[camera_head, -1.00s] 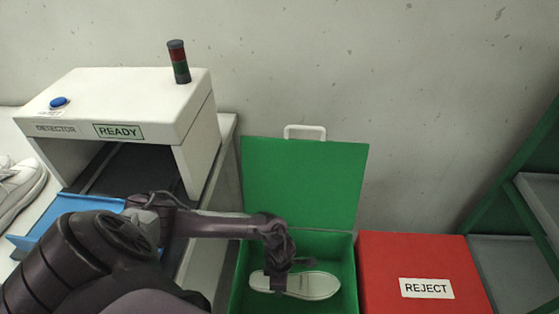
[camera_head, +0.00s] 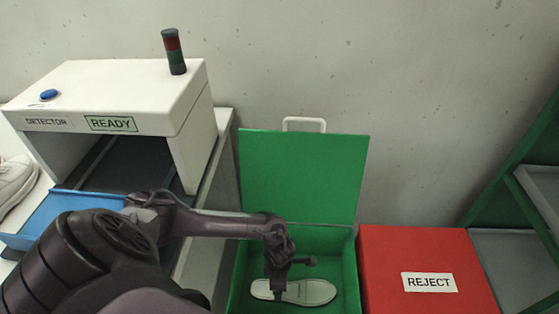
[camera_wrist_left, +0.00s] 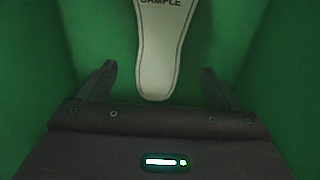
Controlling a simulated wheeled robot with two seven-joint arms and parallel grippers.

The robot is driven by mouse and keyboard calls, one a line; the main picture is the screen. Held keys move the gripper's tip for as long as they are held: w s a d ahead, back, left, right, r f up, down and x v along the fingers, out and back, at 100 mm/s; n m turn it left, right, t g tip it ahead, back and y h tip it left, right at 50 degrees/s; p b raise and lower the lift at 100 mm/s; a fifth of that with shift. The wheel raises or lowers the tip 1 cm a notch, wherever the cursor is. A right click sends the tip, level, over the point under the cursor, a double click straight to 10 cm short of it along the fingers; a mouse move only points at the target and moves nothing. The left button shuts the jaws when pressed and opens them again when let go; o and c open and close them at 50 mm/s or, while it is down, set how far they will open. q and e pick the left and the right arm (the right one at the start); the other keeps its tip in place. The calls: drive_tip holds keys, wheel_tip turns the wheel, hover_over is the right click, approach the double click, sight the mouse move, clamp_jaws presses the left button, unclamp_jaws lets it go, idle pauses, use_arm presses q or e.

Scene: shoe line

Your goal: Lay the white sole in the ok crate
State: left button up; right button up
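The white sole (camera_head: 308,292) lies flat inside the green ok crate (camera_head: 347,268), whose lid stands open at the back. My left gripper (camera_head: 278,290) reaches down into the crate over the sole's left part. In the left wrist view the sole (camera_wrist_left: 161,50) shows the word SAMPLE, and its near end sits between the two fingers. The left gripper (camera_wrist_left: 160,85) is open there, with a gap on each side of the sole. My right gripper is not in view.
The red reject crate (camera_head: 385,280) stands shut, right beside the green crate. At left are the white detector (camera_head: 115,95) with its READY sign, a blue tray (camera_head: 50,218) and part of a white shoe (camera_head: 15,180). A green-framed rack (camera_head: 515,165) stands at far right.

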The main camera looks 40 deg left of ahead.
use_arm(q)
wheel_tip(320, 180, up, 8)
idle(0.6)
drive_tip(key=shift+f, duration=0.1)
